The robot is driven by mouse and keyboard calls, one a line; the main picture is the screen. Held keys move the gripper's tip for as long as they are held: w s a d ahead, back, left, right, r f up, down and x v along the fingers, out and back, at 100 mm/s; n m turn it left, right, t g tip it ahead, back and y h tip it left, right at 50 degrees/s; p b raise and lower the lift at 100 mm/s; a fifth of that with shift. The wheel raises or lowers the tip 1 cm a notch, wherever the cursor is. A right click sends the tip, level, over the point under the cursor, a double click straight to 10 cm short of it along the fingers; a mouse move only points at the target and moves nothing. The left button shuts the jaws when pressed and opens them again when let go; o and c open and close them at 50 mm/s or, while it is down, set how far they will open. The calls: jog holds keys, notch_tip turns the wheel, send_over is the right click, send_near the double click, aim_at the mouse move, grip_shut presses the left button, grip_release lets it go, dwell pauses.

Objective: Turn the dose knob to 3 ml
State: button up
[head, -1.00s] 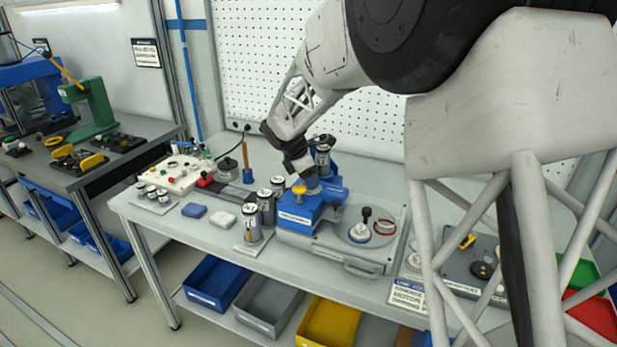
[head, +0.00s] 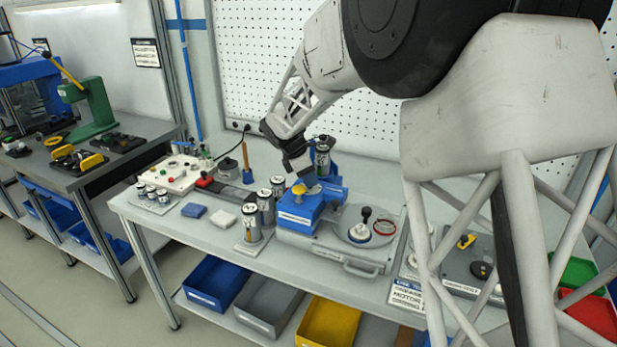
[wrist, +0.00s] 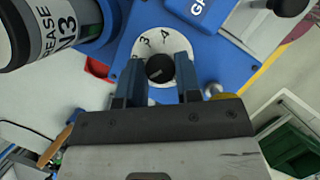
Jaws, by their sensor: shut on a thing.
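The dose knob (wrist: 160,69) is a small black knob on a white dial (wrist: 151,41) in the wrist view. The dial bears printed numbers, with 3 and 4 readable at its far side; the fingers cover part of the rest. The dial sits on a blue unit (wrist: 122,58). My gripper (wrist: 161,66) is shut on the dose knob, one finger on each side. I cannot make out a pointer on the knob clearly. In the head view my gripper (head: 309,180) is down at the blue unit (head: 299,211), and the knob is hidden there.
A grease canister (wrist: 38,30) stands close at the upper left of the wrist view. A yellow knob (head: 299,189) is at the blue unit's front. Several canisters (head: 251,224) stand left of it, and a round plate with a black knob (head: 360,232) lies right.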

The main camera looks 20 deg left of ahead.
jog(key=m+g, duration=0.1)
jog(key=m, duration=0.3)
jog(key=shift+w+a+h, duration=0.1)
jog(key=shift+h, duration=0.3)
jog(key=m+g, duration=0.2)
jog(key=m, duration=0.2)
jog(key=shift+w+m, duration=0.1)
jog(key=shift+m, duration=0.2)
jog(key=m+g, duration=0.1)
jog(key=m, duration=0.2)
jog(key=shift+m+g, duration=0.3)
jog(key=m+g+y, duration=0.1)
jog(key=m, duration=0.3)
jog(key=shift+w, duration=0.1)
jog(key=o, duration=0.9)
jog(key=shift+r, duration=0.1)
jog(key=v, duration=0.7)
jog(key=shift+w+r, duration=0.25)
jog(key=shift+r, duration=0.05)
